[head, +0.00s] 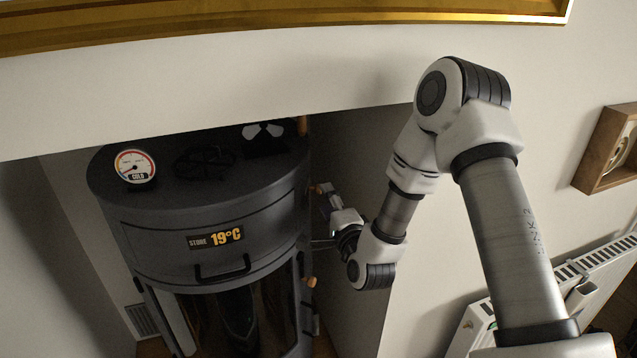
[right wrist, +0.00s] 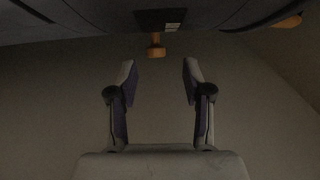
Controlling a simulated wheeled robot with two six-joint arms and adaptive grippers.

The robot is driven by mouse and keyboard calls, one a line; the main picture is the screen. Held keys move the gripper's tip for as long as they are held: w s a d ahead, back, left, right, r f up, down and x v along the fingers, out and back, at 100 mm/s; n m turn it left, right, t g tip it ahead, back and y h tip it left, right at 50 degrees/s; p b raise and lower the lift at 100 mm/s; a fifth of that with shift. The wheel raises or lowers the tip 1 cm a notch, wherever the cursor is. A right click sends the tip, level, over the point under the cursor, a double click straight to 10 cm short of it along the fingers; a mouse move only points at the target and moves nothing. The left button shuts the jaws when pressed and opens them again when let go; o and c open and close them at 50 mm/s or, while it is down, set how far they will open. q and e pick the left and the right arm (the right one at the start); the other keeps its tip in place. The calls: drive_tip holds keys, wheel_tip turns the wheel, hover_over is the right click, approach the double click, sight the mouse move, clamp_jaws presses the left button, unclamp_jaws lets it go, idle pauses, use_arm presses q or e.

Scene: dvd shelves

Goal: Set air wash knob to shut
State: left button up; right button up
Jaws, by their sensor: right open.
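A dark grey stove (head: 210,215) stands in the alcove, with several wooden knobs along its right side. One knob (head: 318,189) is beside my right gripper (head: 323,220), and another (head: 311,282) is lower down. In the right wrist view a wooden knob (right wrist: 156,47) on a dark mount with a small pale label lies just beyond the gap between my open, empty fingertips (right wrist: 159,72). It is apart from both fingers. The label is too small to read, so I cannot tell which knob is the air wash or its setting. My left gripper is not in view.
A round gauge (head: 135,166) reading COLD and a dark fan (head: 205,160) sit on the stove top. The alcove's right wall (head: 350,165) is close to my right arm. A white radiator (head: 560,290) stands at the right.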

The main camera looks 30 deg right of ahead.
sight(320, 192)
drive_tip(key=x, duration=0.2)
drive_tip(key=p+x, duration=0.1)
drive_tip(key=x, duration=0.2)
drive_tip(key=shift+w+f, duration=0.25)
drive_tip(key=shift+w, duration=0.05)
drive_tip(key=shift+w+d, duration=0.2)
drive_tip(key=shift+w, duration=0.15)
drive_tip(key=shift+s+a, duration=0.1)
